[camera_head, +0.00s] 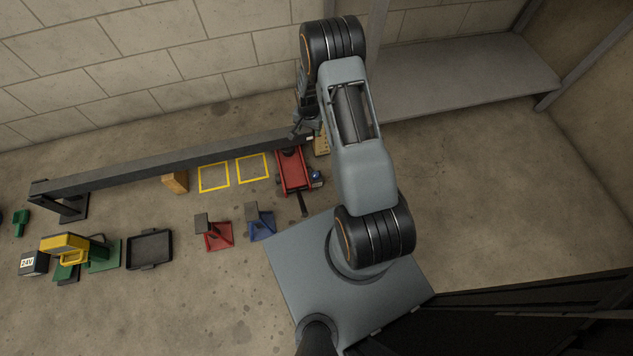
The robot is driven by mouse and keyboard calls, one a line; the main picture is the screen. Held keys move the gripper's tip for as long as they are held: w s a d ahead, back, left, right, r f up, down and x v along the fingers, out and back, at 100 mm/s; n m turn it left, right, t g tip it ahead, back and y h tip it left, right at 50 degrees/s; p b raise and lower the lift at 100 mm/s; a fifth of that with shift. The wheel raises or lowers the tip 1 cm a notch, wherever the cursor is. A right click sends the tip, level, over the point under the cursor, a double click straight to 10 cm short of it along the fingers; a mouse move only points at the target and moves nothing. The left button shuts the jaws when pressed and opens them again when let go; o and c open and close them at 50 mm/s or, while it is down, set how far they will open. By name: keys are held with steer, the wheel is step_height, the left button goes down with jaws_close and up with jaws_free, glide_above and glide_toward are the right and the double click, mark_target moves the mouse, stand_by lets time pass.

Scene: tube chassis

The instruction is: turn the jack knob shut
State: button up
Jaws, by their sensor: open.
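A red jack (293,172) sits on the floor beneath the right end of a long dark beam (180,163). A dark handle (303,204) sticks out of its near end. A small blue knob (316,175) is at the jack's right side; its turn position is too small to read. My gripper (301,128) is beside the beam's right end, beyond the jack and up the picture from the knob. It is open and apart from the knob. My arm hides part of the area right of the jack.
Two yellow floor squares (213,190) and a wooden block (175,182) lie along the beam. Red (218,236) and blue (262,226) stands, a black tray (150,249) and a yellow tool (65,246) stand left. The floor at right is clear below a grey shelf (465,75).

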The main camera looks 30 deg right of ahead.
steer(key=m+b, duration=0.2)
steer(key=b, duration=0.3)
glide_toward(316, 173)
steer(key=shift+g, duration=0.3)
step_height(316, 173, down, 10)
steer(key=b, duration=0.4)
steer(key=shift+w+d+r+b, duration=0.1)
steer(key=shift+b, duration=0.2)
steer(key=shift+c, duration=0.3)
